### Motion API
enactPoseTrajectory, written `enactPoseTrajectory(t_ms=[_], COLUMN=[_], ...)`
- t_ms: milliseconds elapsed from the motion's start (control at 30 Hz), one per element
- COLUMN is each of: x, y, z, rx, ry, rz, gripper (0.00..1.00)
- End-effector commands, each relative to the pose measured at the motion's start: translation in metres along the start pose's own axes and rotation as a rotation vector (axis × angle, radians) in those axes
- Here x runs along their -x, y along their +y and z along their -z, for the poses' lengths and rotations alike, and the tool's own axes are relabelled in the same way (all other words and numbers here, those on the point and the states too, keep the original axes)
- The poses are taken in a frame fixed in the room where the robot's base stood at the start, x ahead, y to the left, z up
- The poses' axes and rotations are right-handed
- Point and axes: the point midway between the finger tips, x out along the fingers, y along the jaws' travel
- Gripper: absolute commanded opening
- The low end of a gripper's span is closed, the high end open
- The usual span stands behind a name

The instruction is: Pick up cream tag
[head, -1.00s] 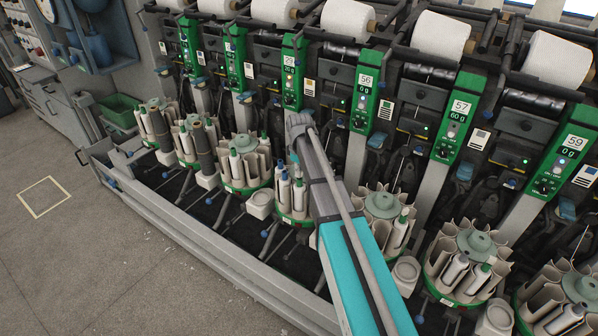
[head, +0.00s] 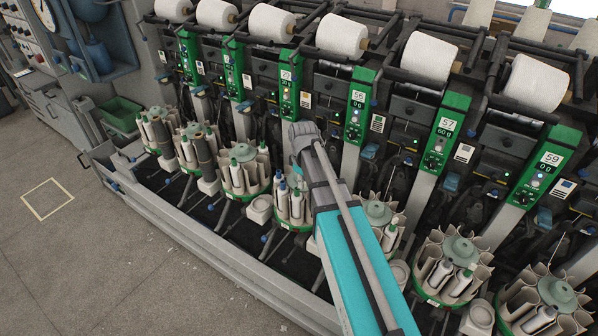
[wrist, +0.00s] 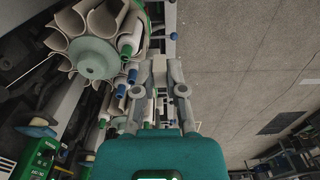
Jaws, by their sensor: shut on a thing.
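My gripper (head: 303,137) is in front of the winder at the middle of the head view, above the bobbin magazines. In the wrist view its fingers (wrist: 167,72) are close together, with a small pale thing between them. Its shape is too small to tell, and I cannot be sure that it is the cream tag. A pale cream card (head: 305,99) shows on the machine face beside the green panel marked 29, apart from my gripper.
Round magazines with cream pockets and bobbins (head: 290,205) line the machine front; one (wrist: 92,58) is close left of my fingers in the wrist view. White cones (head: 342,33) sit above. A grey rail (head: 200,245) edges the machine. The floor (head: 90,265) is clear.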

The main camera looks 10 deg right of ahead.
Motion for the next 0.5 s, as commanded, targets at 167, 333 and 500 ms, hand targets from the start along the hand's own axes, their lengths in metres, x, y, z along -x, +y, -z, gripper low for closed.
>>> enactPoseTrajectory(t_ms=[167, 333, 500], x=[0.013, 0.017, 0.017], y=[-0.019, -0.026, -0.028], z=[-0.019, -0.026, -0.028], rx=[0.0, 0.0, 0.0], ry=[0.0, 0.0, 0.0], rz=[0.0, 0.0, 0.0], gripper=[0.01, 0.01, 0.01])
